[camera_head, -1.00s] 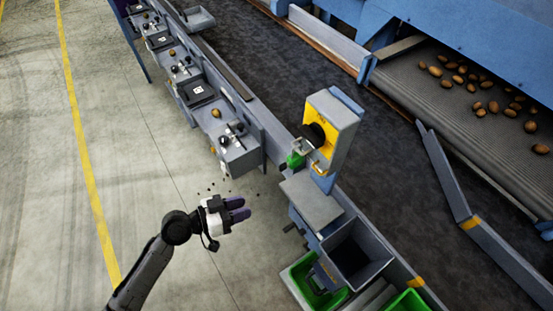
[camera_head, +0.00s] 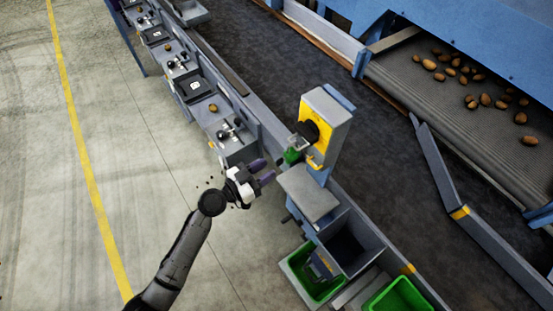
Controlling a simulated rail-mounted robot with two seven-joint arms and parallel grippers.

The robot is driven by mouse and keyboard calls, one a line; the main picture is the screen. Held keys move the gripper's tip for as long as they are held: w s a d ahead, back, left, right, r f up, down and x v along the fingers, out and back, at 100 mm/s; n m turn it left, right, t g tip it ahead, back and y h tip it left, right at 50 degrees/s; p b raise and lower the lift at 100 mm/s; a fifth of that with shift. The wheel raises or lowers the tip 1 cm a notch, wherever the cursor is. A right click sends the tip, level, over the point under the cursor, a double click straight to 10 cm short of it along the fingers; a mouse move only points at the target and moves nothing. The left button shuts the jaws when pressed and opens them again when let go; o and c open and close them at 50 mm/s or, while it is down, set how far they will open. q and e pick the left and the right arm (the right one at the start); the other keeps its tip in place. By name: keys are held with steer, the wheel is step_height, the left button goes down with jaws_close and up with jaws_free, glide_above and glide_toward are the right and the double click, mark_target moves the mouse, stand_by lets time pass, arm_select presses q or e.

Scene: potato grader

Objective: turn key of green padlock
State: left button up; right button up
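The green padlock (camera_head: 292,156) hangs at the lower left of a grey and yellow switch box (camera_head: 325,122) with a black rotary knob. Its key is too small to make out. My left gripper (camera_head: 264,171) comes up from the lower left, its two purple fingers pointing right toward the padlock. The fingers are apart with nothing between them. A short gap shows between the fingertips and the padlock. My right gripper is not in view.
A grey lid-like plate (camera_head: 308,192) lies just below the padlock, with a dark open bin (camera_head: 350,246) and green crates (camera_head: 398,296) further down. Control stations (camera_head: 232,137) line the conveyor at upper left. Potatoes lie on the belt (camera_head: 430,85). The floor at left is clear.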

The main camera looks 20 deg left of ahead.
mark_target(277, 166)
arm_select(q)
steer(key=shift+p+x, duration=0.35)
steer(key=shift+x, duration=1.8)
jaws_close()
